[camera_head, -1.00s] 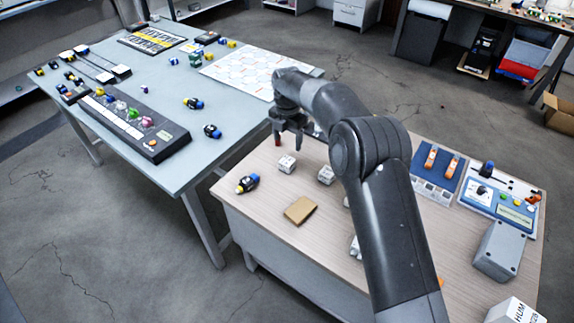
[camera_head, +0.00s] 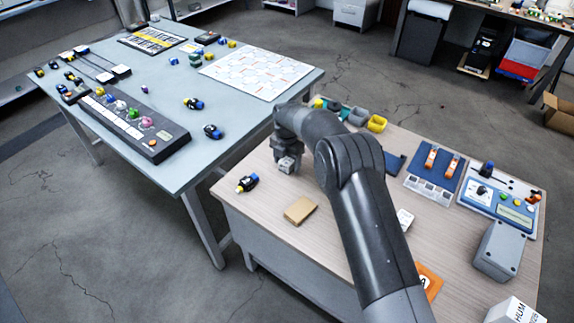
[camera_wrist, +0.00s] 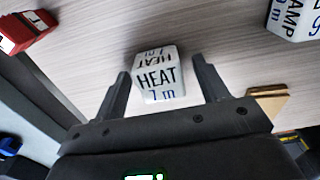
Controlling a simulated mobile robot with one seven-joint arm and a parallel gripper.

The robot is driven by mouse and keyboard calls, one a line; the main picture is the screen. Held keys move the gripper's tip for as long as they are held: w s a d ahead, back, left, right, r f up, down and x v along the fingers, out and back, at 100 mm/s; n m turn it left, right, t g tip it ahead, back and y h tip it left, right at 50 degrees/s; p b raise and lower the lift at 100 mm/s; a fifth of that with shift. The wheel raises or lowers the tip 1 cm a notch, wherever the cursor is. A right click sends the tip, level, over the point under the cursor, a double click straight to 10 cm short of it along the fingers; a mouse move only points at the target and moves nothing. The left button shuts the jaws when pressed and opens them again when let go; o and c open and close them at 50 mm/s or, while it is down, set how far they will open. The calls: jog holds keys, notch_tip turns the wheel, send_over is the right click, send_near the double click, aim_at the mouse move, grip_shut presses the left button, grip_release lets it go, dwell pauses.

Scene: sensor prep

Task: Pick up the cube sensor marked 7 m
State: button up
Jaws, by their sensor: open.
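The white cube sensor marked "HEAT 7 m" (camera_wrist: 160,78) sits on the wooden table, between the spread fingers of my gripper (camera_wrist: 164,88) in the wrist view. Gaps show on both sides of it, so the fingers look clear of it. In the head view my gripper (camera_head: 287,158) is low over the table, with the cube (camera_head: 286,164) at its fingertips. A second white cube (camera_wrist: 292,18), with lettering that reads like "AMP" and "6 m", lies at the upper right of the wrist view.
A red block (camera_wrist: 28,32) is at the upper left of the wrist view. A white cube (camera_head: 405,218) is right of my arm. The table's left edge is close.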

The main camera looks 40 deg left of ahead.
jog(key=c, duration=1)
jog(key=shift+c, duration=0.4)
jog(key=shift+r, duration=0.15)
